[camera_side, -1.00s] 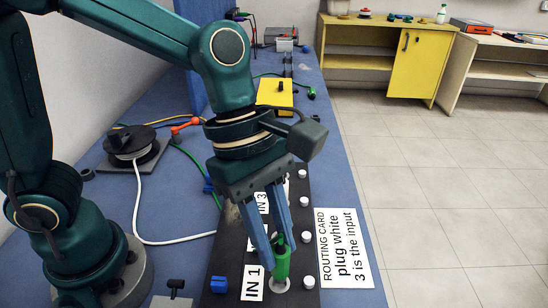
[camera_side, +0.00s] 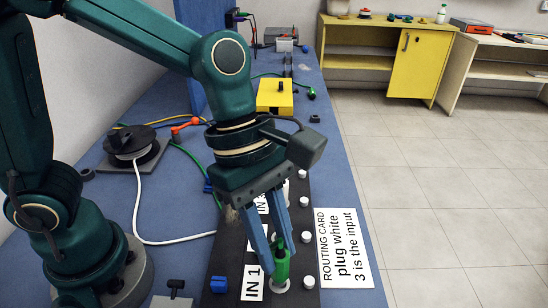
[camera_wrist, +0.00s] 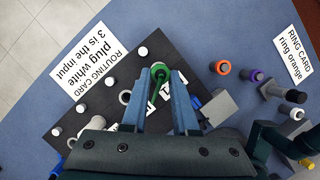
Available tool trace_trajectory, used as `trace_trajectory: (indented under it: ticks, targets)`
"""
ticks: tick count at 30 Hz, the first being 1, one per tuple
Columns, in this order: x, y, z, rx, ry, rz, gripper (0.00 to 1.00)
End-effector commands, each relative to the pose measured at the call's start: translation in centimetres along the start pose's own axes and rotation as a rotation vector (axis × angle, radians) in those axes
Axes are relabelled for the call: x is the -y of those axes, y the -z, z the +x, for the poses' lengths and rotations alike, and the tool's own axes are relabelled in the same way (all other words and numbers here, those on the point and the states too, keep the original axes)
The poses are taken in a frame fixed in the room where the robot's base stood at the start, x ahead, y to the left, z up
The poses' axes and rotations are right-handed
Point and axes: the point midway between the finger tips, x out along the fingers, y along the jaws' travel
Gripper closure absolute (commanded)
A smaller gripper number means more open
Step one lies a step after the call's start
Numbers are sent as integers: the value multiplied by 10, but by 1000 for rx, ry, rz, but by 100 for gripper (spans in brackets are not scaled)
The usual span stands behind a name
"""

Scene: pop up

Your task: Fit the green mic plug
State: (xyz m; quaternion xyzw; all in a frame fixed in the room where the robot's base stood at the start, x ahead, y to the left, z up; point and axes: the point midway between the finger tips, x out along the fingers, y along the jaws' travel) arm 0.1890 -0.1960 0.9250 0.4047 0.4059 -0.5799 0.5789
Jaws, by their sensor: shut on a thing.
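The green mic plug (camera_side: 281,268) is upright between the two blue fingers of my gripper (camera_side: 278,248), which is shut on it. Its lower end is over or in a pale round socket (camera_side: 280,288) near the IN 1 label (camera_side: 252,284) on the dark panel (camera_side: 232,250). I cannot tell how deep it sits. In the wrist view, the green plug (camera_wrist: 160,72) shows between the fingertips (camera_wrist: 161,78), and the fingers and palm hide part of the panel.
White knobs (camera_side: 309,282) line the panel's right side. A blue piece (camera_side: 218,284) is at its left. The routing card (camera_side: 344,248) lies to the right and reads "plug white 3 is the input". A cable reel (camera_side: 130,142) and yellow box (camera_side: 274,96) stand farther back.

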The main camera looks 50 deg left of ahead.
Motion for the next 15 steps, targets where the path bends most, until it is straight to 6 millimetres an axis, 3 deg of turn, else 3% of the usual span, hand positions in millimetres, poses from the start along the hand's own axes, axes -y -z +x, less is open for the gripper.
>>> trace_trajectory:
  ticks: [15]
  targets:
    - [0, 4, 12, 1, 2, 0, 100]
